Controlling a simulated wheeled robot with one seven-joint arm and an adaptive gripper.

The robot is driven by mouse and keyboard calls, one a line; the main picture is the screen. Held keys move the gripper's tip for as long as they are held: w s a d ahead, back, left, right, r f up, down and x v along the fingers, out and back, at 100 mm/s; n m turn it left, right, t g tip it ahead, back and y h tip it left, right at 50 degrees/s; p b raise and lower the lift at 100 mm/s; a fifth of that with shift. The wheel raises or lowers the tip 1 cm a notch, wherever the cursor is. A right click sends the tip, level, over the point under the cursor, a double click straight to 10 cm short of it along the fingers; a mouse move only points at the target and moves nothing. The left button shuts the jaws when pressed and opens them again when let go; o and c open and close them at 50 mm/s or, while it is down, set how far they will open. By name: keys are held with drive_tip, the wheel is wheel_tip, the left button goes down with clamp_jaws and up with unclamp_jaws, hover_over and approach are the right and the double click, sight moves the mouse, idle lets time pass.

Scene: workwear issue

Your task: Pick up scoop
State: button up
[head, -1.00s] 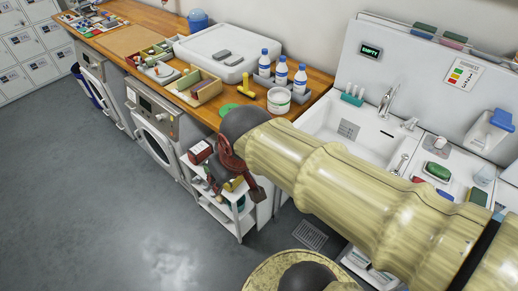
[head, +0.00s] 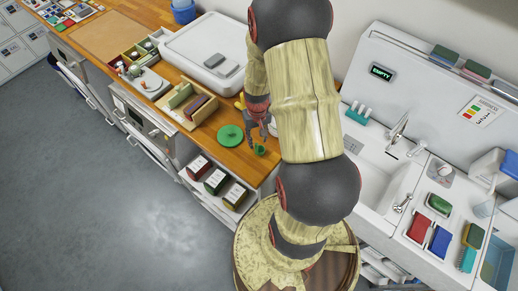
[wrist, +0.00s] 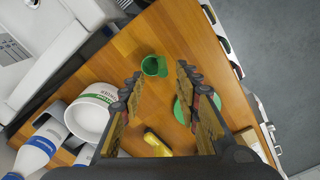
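The scoop looks to be the small green cup (wrist: 153,66) on the wooden counter in the wrist view, beyond my fingertips. It also shows as a small green shape (head: 260,150) near the counter's front edge in the head view. My gripper (wrist: 160,80) is open and empty, its two fingers apart above the counter, with the cup ahead of the gap and not touched. In the head view my gripper (head: 259,130) hangs over the counter beside the cup, partly hidden by my arm.
A green disc (head: 230,136) lies near the cup; a finger partly hides it in the wrist view. A white tub (wrist: 86,118), bottles (wrist: 40,147) and a yellow object (wrist: 156,144) stand close by. The sink (head: 377,160) lies to the right in the head view.

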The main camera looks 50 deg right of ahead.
sight(256, 147)
wheel_tip(256, 147, down, 6)
drive_tip(key=shift+w+a, duration=0.1)
drive_tip(key=shift+a, duration=0.05)
drive_tip(key=shift+c, duration=1.2)
clamp_jaws()
